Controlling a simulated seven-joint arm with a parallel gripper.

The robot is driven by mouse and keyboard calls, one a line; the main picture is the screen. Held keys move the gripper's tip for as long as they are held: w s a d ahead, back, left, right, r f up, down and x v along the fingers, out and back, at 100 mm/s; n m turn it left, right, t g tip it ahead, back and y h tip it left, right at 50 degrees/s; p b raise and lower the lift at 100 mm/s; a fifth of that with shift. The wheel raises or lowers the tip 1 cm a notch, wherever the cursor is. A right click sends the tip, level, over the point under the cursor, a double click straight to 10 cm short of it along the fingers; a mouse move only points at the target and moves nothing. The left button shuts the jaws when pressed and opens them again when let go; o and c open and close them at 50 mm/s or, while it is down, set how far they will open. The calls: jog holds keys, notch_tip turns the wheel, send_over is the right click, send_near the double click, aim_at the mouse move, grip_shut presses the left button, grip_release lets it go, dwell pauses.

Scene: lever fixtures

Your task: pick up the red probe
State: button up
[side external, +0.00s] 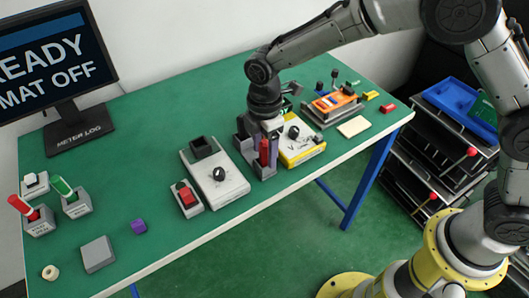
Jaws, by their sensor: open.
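A red upright piece (264,152), which looks like the red probe, stands in a dark grey holder (268,173) near the table's front edge. The holder is beside a yellow meter (300,150) with a black knob. My gripper (265,132) points down directly over the red piece, with its jaws open. The fingertips are small and partly merge with the holder, so I cannot tell whether they touch the probe. The probe's lower end is hidden in the holder.
A white box with a black knob (216,180) and a red switch (187,195) are left of the holder. Red (24,208) and green (64,187) levers stand far left. An orange device (335,101) is at the right. Bare green table lies behind the holder.

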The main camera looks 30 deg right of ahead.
jog(key=shift+f, duration=0.25)
grip_shut()
jog(key=shift+r, duration=0.15)
